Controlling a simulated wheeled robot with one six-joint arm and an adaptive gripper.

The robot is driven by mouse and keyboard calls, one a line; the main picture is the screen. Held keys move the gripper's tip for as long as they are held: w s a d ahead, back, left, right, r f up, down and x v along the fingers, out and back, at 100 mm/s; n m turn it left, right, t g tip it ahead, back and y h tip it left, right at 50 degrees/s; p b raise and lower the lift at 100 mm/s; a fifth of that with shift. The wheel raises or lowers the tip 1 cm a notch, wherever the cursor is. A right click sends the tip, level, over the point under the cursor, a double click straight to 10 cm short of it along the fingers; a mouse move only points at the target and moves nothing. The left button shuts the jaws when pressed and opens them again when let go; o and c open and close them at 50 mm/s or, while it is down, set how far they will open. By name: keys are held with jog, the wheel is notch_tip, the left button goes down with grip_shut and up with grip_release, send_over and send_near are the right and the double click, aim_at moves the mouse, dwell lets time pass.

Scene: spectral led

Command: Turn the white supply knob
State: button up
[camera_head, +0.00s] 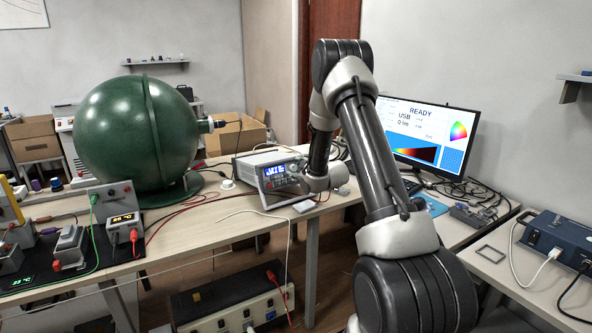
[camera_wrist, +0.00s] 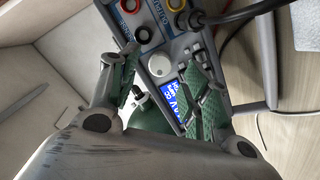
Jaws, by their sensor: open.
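The white supply knob (camera_wrist: 159,65) shows in the wrist view on the grey front panel of the power supply (camera_wrist: 215,40), beside its lit blue display (camera_wrist: 181,98). My gripper (camera_wrist: 160,70) is open, with one green-padded finger to the left of the knob and the other to the right. No contact with the knob is visible. In the head view the power supply (camera_head: 258,160) stands on the bench, and my gripper (camera_head: 299,178) is at the right side of its front. I cannot make out the knob clearly there.
Red, yellow and black sockets (camera_wrist: 150,10) with a dark cable lie just beyond the knob. A large green sphere (camera_head: 140,130) stands left on the bench (camera_head: 225,205). A monitor (camera_head: 425,135) and cables are on the right. Red and white leads run across the bench near the supply.

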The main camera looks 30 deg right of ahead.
jog(key=shift+x, duration=1)
jog(key=c, duration=1)
jog(key=shift+c, duration=0.2)
jog(key=n, duration=0.4)
jog(key=shift+a+f+n, duration=0.1)
jog(key=shift+n, duration=0.2)
jog(key=n, duration=0.4)
jog(key=shift+s+f+n+t, duration=0.1)
jog(key=shift+n+t, duration=0.3)
jog(key=o, duration=1)
